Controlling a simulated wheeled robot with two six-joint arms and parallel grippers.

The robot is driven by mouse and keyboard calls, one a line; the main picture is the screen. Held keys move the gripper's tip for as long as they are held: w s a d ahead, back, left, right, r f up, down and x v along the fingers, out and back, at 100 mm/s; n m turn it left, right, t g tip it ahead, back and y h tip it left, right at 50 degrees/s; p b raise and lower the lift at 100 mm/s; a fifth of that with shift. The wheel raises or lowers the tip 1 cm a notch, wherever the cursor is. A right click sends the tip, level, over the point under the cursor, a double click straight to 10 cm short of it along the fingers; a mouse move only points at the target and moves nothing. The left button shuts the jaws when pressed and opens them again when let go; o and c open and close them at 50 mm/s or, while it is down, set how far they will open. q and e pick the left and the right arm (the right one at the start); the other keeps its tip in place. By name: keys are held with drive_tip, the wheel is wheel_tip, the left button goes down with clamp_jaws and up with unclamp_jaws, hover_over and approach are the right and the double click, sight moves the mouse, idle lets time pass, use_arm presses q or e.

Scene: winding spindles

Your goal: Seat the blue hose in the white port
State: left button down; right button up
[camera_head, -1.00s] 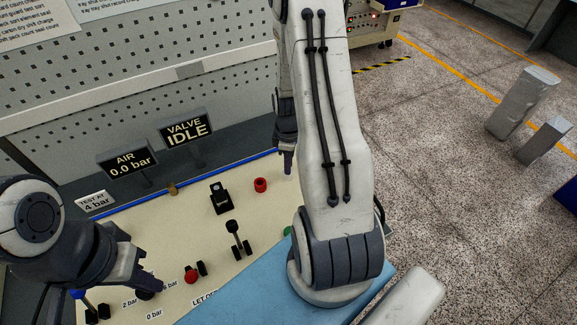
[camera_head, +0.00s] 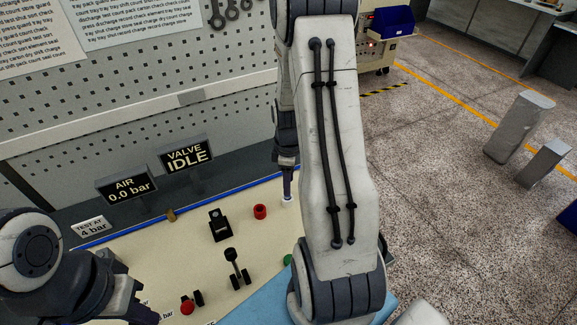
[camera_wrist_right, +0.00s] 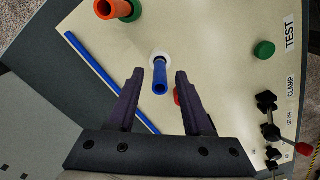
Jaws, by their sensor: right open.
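The blue hose (camera_wrist_right: 160,78) stands up from the white port (camera_wrist_right: 161,57) in the right wrist view, its open end toward the camera. How deep it sits in the port cannot be told. My right gripper (camera_wrist_right: 158,76) is open, one finger on each side of the hose, with gaps showing. In the head view the right gripper (camera_head: 287,180) points down just above the white port (camera_head: 288,200); the hose is hard to make out there. My left gripper (camera_head: 140,308) is low at the left, partly cut off by the frame, its fingers unclear.
A red port (camera_head: 260,211) is left of the white one. An orange hose (camera_wrist_right: 107,8) stands in a green port (camera_wrist_right: 127,15). A black clamp block (camera_head: 219,225), a lever (camera_head: 234,268) and a green button (camera_wrist_right: 264,50) are on the cream panel. The sign reads AIR 0.0 bar (camera_head: 127,187).

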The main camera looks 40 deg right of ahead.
wheel_tip(320, 180, up, 8)
drive_tip(key=shift+a+r+b, duration=0.1)
drive_tip(key=shift+b, duration=0.35)
drive_tip(key=s+a+r, duration=0.1)
drive_tip(key=a+r, duration=0.1)
drive_tip(key=a, duration=0.8)
drive_tip(key=s+a+r, duration=0.2)
drive_tip(key=a+r, duration=0.1)
drive_tip(key=a, duration=0.7)
drive_tip(key=s+a+r+y, duration=0.1)
drive_tip(key=s+a, duration=1)
drive_tip(key=s, duration=0.2)
drive_tip(key=shift+r+m, duration=0.25)
drive_tip(key=shift+m, duration=0.15)
drive_tip(key=shift+d, duration=0.15)
